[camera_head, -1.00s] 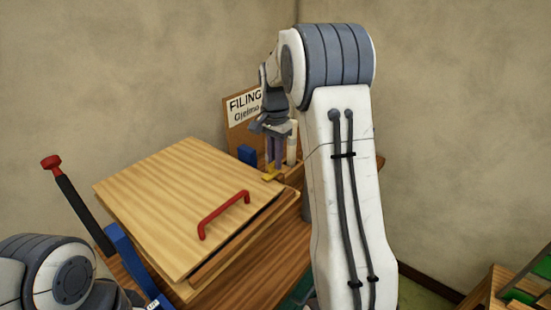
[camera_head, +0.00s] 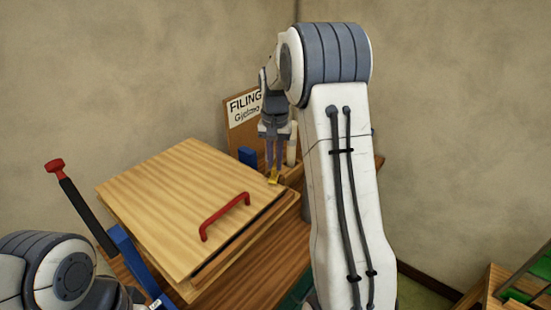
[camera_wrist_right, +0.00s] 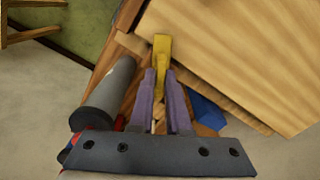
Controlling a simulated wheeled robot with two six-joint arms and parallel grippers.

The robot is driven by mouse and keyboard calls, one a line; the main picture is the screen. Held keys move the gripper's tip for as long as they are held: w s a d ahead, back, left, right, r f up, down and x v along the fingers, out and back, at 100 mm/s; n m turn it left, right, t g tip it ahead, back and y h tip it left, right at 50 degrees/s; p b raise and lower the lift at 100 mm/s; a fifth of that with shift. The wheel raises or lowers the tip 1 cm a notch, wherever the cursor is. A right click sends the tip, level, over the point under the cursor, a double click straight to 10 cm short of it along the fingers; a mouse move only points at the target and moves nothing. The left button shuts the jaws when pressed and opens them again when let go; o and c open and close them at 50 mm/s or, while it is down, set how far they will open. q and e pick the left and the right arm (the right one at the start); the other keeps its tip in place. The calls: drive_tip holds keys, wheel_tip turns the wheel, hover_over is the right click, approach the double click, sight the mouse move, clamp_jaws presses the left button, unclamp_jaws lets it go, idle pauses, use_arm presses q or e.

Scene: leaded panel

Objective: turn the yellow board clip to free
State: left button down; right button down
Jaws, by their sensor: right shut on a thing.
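The yellow board clip (camera_head: 273,176) sits at the far right corner of the wooden board (camera_head: 165,200). It also shows in the right wrist view (camera_wrist_right: 162,50), between my fingertips and at the board's edge. My right gripper (camera_head: 273,168) points down over that corner with its purple fingers shut on the clip. In the right wrist view the clip's far end sticks out past the fingertips. My left gripper is out of view; only part of my left arm shows at the lower left.
A red handle (camera_head: 225,215) stands up from the board. A red-topped black lever (camera_head: 75,200) on a blue base is at the board's left. A sign (camera_head: 243,108) and a blue block (camera_head: 247,155) stand behind the board. A grey cylinder (camera_wrist_right: 104,97) is close beside my right fingers.

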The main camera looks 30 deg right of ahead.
sight(275, 163)
drive_tip(key=n+p, duration=0.1)
drive_tip(key=n, duration=0.5)
drive_tip(key=shift+w+r, duration=0.1)
drive_tip(key=shift+r, duration=0.05)
drive_tip(key=n+p, duration=0.1)
drive_tip(key=n, duration=0.5)
idle(0.6)
drive_tip(key=c, duration=0.9)
unclamp_jaws()
wheel_tip(275, 163, up, 10)
drive_tip(key=shift+r+b, duration=0.2)
drive_tip(key=shift+b, duration=0.85)
